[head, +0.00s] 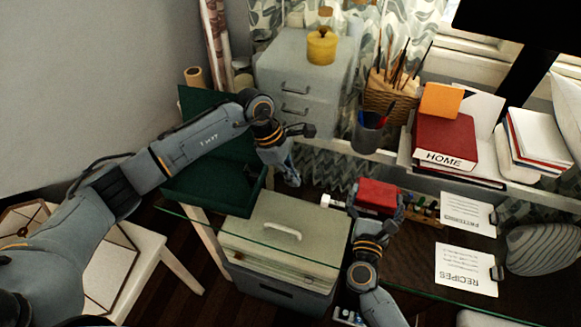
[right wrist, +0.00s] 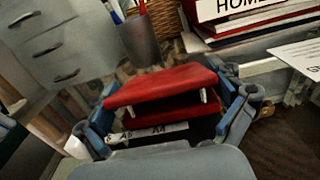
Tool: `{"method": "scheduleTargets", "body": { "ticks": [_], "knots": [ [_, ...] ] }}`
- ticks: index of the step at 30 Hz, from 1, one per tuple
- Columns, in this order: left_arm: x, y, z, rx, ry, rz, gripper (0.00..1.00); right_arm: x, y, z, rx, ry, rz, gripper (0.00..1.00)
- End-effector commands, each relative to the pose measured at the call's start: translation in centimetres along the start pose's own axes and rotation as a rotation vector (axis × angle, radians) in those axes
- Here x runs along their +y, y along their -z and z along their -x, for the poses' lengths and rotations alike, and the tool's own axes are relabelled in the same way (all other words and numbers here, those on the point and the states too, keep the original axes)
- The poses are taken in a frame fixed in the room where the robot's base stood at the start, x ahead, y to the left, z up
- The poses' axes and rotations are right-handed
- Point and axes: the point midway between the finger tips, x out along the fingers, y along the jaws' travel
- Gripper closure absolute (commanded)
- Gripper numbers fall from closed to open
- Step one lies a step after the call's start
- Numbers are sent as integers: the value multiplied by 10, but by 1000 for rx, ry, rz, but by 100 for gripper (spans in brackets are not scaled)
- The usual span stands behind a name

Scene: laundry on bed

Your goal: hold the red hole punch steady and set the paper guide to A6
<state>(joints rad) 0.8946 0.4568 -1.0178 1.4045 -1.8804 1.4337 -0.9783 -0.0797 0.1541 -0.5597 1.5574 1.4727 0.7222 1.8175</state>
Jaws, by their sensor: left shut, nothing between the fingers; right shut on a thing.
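The red hole punch (head: 378,195) is in the middle of the head view, right of the white box. It also fills the middle of the right wrist view (right wrist: 162,88). My right gripper (head: 377,207) is shut on it, one finger on each side. The pale paper guide (head: 330,202) sticks out to the punch's left; in the right wrist view the guide (right wrist: 150,132) shows the marks A5 and A4. An A6 mark is not readable. My left gripper (head: 292,178) is shut and empty, apart from the guide, up and left of its end.
A green open box (head: 205,190) and a lidded white box (head: 285,235) stand left of the punch.

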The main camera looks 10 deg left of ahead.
Motion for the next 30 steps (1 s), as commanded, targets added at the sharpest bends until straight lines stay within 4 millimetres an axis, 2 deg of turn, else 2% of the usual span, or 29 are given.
{"method": "scheduleTargets", "body": {
  "ticks": [1, 6, 9, 15, 30],
  "knots": [
    [-1, -1, -13, -1, 5, 1, 100, 0, 0, 0, 1, 0, 1, 56],
    [-1, -1, -48, -1, 4, 1, 100, 0, 0, 0, 1, 0, 1, 56],
    [0, -18, -52, -3, 0, -3, 100, 0, 0, 0, 1, 0, 1, 56],
    [0, -34, -58, 0, 0, 0, 100, 0, 0, 0, 1, 0, 1, 56],
    [0, -43, -62, 0, 1, -1, 100, 0, 0, 0, 1, 0, 0, 56]
  ]
}}
